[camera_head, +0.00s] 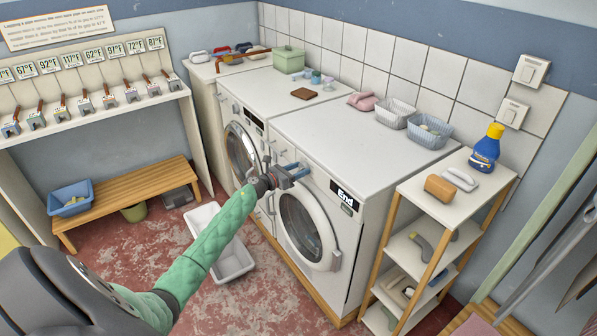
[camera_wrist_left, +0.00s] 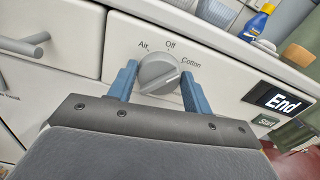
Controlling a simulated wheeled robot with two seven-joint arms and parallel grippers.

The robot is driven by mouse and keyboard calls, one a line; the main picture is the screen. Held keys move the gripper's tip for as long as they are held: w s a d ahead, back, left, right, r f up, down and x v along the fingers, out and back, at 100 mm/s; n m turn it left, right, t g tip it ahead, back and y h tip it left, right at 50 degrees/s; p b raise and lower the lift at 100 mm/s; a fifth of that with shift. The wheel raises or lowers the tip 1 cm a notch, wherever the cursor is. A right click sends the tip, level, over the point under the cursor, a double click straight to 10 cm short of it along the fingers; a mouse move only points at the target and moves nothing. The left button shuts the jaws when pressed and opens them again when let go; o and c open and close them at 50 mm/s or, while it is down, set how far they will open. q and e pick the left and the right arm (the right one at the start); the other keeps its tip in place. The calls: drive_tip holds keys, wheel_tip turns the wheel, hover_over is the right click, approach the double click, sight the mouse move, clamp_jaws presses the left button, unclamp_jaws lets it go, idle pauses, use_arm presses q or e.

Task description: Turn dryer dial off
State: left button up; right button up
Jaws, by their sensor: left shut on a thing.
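The dryer (camera_head: 352,138) is the right one of two white front-loading machines in the head view, and its display (camera_head: 342,195) reads "End". Its round grey dial (camera_wrist_left: 157,70) shows in the left wrist view, with the labels Air, Off and Cotton above it. The ridge on the dial slants up to the right, and its marked end looks turned towards Cotton. My left gripper (camera_wrist_left: 160,84) has its blue fingers on either side of the dial, shut on it. In the head view this gripper (camera_head: 290,174) hides the dial. My right gripper is in neither view.
A "Start" button (camera_wrist_left: 265,120) is below the display. The dryer's round door (camera_head: 303,225) is below my gripper. A drawer handle (camera_wrist_left: 28,45) sticks out left of the dial. A wooden shelf rack (camera_head: 450,205) stands right of the dryer. A white tub (camera_head: 233,262) is on the floor.

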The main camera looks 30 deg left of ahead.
use_arm(q)
drive_tip(key=n, duration=0.3)
drive_tip(key=n+b, duration=0.1)
drive_tip(key=n, duration=0.3)
drive_tip(key=shift+a+f+n, duration=0.1)
drive_tip(key=shift+a+n, duration=0.1)
drive_tip(key=shift+n, duration=0.1)
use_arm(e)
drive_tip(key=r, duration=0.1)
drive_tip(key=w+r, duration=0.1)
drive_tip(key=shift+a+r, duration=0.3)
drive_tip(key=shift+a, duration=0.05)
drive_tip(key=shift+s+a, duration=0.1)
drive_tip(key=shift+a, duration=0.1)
use_arm(q)
drive_tip(key=o, duration=0.9)
drive_tip(key=shift+o, duration=0.3)
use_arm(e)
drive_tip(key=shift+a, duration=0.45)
